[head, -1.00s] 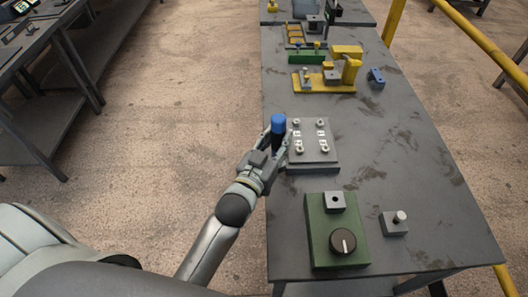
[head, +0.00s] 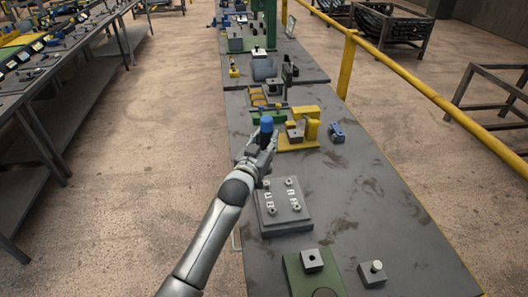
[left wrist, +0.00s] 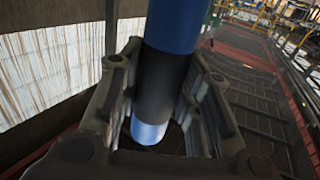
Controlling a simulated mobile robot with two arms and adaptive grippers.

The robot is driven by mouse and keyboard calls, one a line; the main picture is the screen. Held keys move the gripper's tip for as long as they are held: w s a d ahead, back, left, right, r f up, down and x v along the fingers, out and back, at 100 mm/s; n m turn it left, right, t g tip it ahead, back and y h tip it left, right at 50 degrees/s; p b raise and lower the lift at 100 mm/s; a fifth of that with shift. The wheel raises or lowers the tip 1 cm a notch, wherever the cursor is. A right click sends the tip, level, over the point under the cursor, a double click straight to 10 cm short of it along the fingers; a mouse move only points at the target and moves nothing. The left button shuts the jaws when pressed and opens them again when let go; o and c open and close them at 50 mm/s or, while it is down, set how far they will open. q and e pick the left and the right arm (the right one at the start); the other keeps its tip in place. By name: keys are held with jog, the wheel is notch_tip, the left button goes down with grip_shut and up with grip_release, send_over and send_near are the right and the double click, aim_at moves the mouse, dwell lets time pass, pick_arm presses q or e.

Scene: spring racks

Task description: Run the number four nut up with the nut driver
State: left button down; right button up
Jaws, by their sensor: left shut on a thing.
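My left gripper (head: 264,143) is shut on the nut driver (head: 266,124), whose blue top stands up out of the fingers. In the left wrist view the driver (left wrist: 167,85) shows a blue upper part, a black band and a bright lower end between the fingers. The grey nut plate (head: 287,228) lies on the bench, with several nuts on studs and small white labels. The gripper is at the plate's far left corner, apart from the nuts. The labels are too small to read, so I cannot tell which nut (head: 290,182) is number four. My right gripper is not in view.
A yellow fixture (head: 310,125) and a blue part (head: 336,132) stand beyond the plate. The bench right of the plate is clear. A yellow rail (head: 410,85) runs along the right.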

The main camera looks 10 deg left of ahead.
pick_arm(q)
jog(key=shift+w+r, duration=0.1)
jog(key=shift+r, duration=0.2)
jog(key=shift+f+b, duration=1.85)
jog(key=shift+f, duration=1)
jog(key=shift+p, duration=0.4)
jog(key=c, duration=1.6)
grip_release()
grip_shut()
jog(key=shift+f+b, duration=0.75)
jog(key=shift+f, duration=0.75)
